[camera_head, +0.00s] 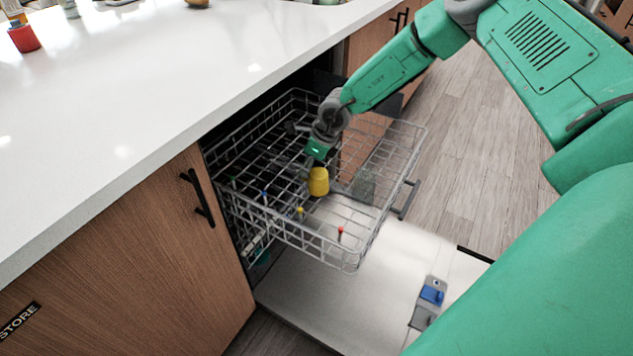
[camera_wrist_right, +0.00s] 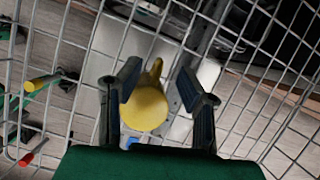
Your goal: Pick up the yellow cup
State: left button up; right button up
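The yellow cup (camera_head: 318,181) is at the upper wire rack of the open dishwasher, below my right gripper (camera_head: 317,163). In the right wrist view, the yellow cup (camera_wrist_right: 146,106) shows between the two dark fingers of my right gripper (camera_wrist_right: 158,78), closer to the left finger. A clear gap shows between the cup and the right finger, so the gripper is open. The cup's narrow part points toward the top of that view. My left gripper is in no view.
The wire rack (camera_head: 352,258) surrounds the cup and holds utensils with yellow, red, blue and green ends. The open dishwasher door (camera_head: 330,297) lies below, with a blue dispenser (camera_head: 432,295). The white countertop (camera_head: 150,85) borders the rack on the left.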

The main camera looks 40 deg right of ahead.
jog(key=b+x, duration=0.1)
jog(key=x, duration=0.3)
jog(key=shift+d+f, duration=0.1)
jog(key=shift+f, duration=0.15)
jog(key=shift+r, duration=0.1)
grip_shut()
jog(key=shift+s, duration=0.1)
